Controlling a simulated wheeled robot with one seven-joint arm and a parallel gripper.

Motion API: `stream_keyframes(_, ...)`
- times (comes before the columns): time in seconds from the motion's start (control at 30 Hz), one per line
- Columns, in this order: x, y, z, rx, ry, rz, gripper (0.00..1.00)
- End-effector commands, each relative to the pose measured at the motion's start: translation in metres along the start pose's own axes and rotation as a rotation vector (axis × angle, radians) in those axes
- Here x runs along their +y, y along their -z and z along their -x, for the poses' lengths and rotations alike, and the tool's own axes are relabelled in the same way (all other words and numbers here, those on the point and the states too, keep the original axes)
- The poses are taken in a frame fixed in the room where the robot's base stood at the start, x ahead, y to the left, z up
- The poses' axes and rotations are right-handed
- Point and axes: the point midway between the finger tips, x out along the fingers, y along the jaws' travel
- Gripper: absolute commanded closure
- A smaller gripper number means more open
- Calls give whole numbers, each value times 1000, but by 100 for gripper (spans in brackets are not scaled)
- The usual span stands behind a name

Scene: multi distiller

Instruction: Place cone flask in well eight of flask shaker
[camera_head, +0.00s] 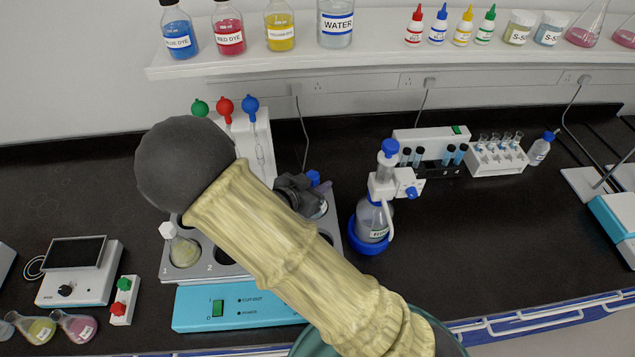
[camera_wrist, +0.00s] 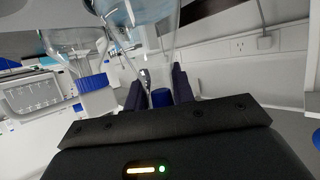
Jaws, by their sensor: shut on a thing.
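The flask shaker has a turquoise base (camera_head: 240,308) with a switch and a grey rack (camera_head: 205,271) marked with well numbers 1 and 2. A pale-filled cone flask (camera_head: 184,251) with a white stopper sits in well 1. My arm hides much of the rack, and I cannot see well eight. My gripper (camera_head: 310,186) is above the rack's back right, shut on a cone flask (camera_head: 321,211) near its blue stopper (camera_head: 314,177). The flask's lower part is hidden by my arm. In the wrist view the blue stopper (camera_wrist: 160,97) shows between the jaws.
Black bench is clear at right front.

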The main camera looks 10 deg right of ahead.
Motion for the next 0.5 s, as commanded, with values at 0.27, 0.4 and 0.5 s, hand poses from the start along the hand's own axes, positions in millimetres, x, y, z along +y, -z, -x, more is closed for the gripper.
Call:
stream_keyframes(0.27, 0, -2, -1, 1, -1, -1, 64)
stream_keyframes(0.4, 0, -2, -1, 1, -1, -1, 54)
stream_keyframes(0.5, 0, -2, -1, 0, -1, 0, 54)
